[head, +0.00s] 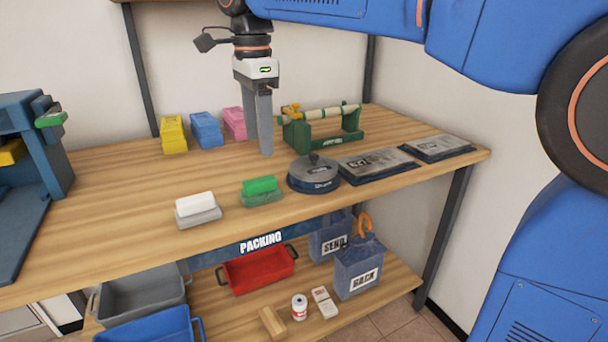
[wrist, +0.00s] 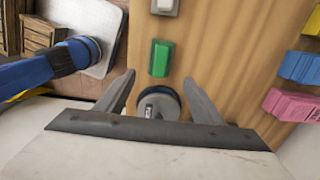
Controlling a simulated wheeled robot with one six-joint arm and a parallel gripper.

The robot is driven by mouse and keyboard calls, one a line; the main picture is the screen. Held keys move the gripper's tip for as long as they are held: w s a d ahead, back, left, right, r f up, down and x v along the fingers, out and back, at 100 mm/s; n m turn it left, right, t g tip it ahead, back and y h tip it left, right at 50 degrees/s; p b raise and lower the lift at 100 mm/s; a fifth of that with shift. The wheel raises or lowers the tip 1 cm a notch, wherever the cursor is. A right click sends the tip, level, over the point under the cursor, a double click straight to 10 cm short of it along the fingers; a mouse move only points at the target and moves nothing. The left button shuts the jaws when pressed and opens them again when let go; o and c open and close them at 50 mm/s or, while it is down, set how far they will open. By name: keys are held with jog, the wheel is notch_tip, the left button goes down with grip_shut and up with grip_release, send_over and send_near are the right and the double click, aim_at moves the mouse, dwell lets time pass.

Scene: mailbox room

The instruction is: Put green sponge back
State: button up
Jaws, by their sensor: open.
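The green sponge (head: 260,184) rests on a matching green holder (head: 262,198) near the front edge of the packing table, and it also shows in the wrist view (wrist: 160,58). My gripper (head: 266,153) points down over the back of the table, behind the sponge and clear of it. In the wrist view its fingers (wrist: 158,77) are spread wide with nothing between them at the tips. A round dark lidded pot (head: 314,172) stands just right of the sponge; in the wrist view it lies between the fingers, farther off.
A white block on a grey holder (head: 198,205) is left of the sponge. Yellow (head: 173,135), blue (head: 206,130) and pink (head: 235,123) boxes stand at the back. A green roll stand (head: 325,135) and dark pads (head: 375,164) are right.

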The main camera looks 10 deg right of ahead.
jog(key=s+d+f+n+t, duration=0.2)
jog(key=s+d+f+n, duration=0.5)
jog(key=s+d+f, duration=0.3)
jog(key=s+d+f+n+t, duration=0.2)
jog(key=s+d+f+n, duration=0.5)
jog(key=s+d+f, duration=0.4)
jog(key=d+f, duration=0.3)
jog(key=d, duration=0.2)
jog(key=shift+d+f+n+t, duration=0.2)
jog(key=shift+f+n+t, duration=0.1)
jog(key=shift+n+t, duration=0.1)
